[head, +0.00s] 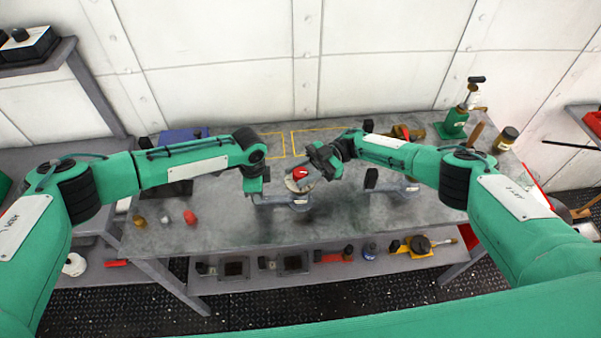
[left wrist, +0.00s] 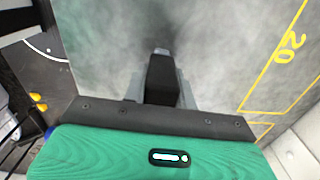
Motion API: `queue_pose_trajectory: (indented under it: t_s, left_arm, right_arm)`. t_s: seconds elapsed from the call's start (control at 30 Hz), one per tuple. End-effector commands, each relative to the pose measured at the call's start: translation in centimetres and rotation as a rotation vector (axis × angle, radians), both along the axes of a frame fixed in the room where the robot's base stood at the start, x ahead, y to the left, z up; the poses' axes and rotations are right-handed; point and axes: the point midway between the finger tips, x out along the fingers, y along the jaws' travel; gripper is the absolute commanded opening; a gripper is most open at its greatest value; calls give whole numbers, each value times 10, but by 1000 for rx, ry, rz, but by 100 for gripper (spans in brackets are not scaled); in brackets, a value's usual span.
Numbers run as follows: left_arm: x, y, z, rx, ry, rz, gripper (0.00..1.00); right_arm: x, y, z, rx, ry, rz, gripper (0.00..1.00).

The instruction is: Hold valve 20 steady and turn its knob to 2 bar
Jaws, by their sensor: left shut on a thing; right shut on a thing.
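A valve with a grey body (head: 299,203) and a red knob (head: 300,172) stands near the middle of the grey bench; its number is too small to read. My left gripper (head: 257,194) is shut at the left end of its grey pipe. The left wrist view shows the black fingers (left wrist: 161,78) closed, with only a small grey tip (left wrist: 161,50) beyond them. My right gripper (head: 311,170) reaches in from the upper right, tilted, and is shut on the red knob. The knob's pointer and scale cannot be read.
A yellow "20" (left wrist: 292,47) marks an outlined bench area in the left wrist view. Another grey fitting (head: 402,189) stands to the right. Small brass and red parts (head: 190,217) lie front left. A green pump-like tool (head: 455,122) stands back right. The front middle is clear.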

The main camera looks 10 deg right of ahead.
Motion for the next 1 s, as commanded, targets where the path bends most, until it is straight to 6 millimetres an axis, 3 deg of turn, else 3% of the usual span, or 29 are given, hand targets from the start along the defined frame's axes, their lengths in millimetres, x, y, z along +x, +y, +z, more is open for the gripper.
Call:
queue_pose_trajectory:
  t_s: [0.6,0.63,0.73,1.0]
  left_arm:
    - [-1,-1,-1,-2,2,-1,0]
    - [-1,-1,-1,-2,2,-1,0]
    - [-1,-1,-1,-2,2,-1,0]
    - [-1,-1,-1,-2,2,-1,0]
  right_arm:
    - [-1,1,1,3,2,44,15]
    - [-1,1,1,3,2,44,39]
    - [-1,1,1,2,2,44,58]
    - [0,0,1,1,2,42,58]
